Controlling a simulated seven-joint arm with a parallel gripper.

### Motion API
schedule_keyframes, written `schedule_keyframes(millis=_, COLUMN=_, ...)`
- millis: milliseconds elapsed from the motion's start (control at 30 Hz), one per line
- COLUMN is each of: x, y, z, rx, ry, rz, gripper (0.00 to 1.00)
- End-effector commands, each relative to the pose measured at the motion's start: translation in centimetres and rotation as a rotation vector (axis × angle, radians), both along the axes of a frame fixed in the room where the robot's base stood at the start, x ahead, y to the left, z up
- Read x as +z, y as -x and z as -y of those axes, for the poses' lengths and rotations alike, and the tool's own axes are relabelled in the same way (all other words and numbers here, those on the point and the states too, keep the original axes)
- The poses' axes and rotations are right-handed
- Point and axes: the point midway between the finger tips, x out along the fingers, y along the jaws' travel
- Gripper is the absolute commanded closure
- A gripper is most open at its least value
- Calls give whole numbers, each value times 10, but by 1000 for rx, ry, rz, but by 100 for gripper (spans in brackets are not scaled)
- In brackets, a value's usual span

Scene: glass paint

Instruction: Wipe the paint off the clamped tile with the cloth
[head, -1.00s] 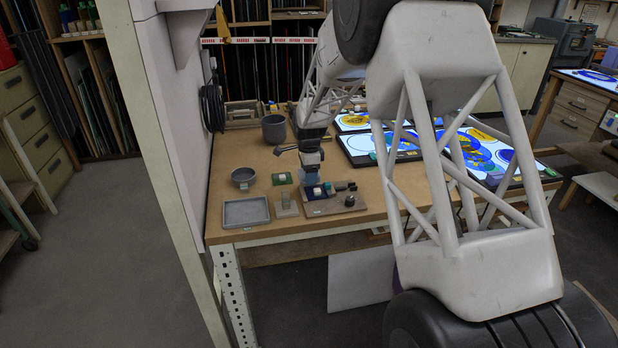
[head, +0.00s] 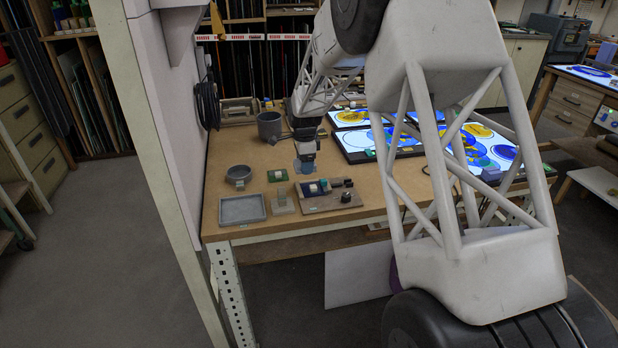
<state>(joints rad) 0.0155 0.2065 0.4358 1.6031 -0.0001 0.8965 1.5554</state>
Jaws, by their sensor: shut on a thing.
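My gripper (head: 304,158) is small in the head view, pointing down over the table. It is shut on a pale bluish cloth (head: 304,167), which hangs below the fingers, just behind a brown board (head: 346,199). The clamped tile (head: 307,190) appears as a dark patch at the left of this board, with a small whitish block on it. The cloth looks apart from the tile. Any paint on the tile is too small to make out.
A grey tray (head: 242,209), a round grey bowl (head: 239,173), a green pad (head: 278,175) and a small pale block (head: 282,203) stand left of the board. A grey pot (head: 269,125) stands behind. Lit panels with coloured glass (head: 385,145) fill the right side.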

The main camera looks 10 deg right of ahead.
Motion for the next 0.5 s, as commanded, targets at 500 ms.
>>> schedule_keyframes(millis=500, x=-28, y=0, z=-12, rx=0, ry=-2, rz=2, gripper=56)
